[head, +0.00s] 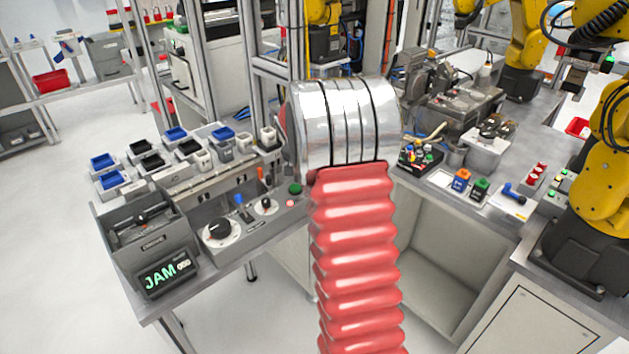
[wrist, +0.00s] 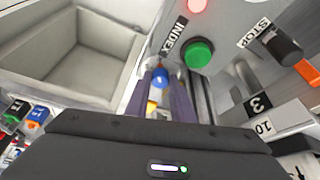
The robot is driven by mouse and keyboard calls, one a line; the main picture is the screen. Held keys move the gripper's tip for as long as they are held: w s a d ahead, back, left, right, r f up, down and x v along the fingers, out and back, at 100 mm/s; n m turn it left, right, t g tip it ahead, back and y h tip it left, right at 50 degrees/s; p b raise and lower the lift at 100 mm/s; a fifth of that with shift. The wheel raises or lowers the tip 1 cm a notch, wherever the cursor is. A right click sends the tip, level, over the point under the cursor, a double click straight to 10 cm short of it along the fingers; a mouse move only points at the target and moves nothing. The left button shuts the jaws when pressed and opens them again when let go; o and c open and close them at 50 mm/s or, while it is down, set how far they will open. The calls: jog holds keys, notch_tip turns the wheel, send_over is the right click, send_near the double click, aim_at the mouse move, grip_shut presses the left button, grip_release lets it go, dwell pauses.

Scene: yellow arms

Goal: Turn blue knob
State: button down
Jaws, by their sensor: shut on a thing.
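The blue knob (wrist: 160,76) shows in the wrist view as a small round blue shape with a white mark, between the two purple fingertips. My gripper (wrist: 161,84) is shut on it, one finger on each side.
A black STOP knob (wrist: 282,45) and a lit red lamp (wrist: 197,5) are near the green button. In the head view the bench holds a black dial (head: 220,230), a blue lever (head: 240,203), a JAM display (head: 166,273) and several small bins. A yellow arm (head: 602,160) stands at the right.

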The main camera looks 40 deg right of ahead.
jog(key=c, duration=1.8)
grip_release()
jog(key=shift+r, duration=0.15)
jog(key=v, duration=1.3)
jog(key=shift+a+r, duration=0.1)
jog(key=shift+r, duration=0.1)
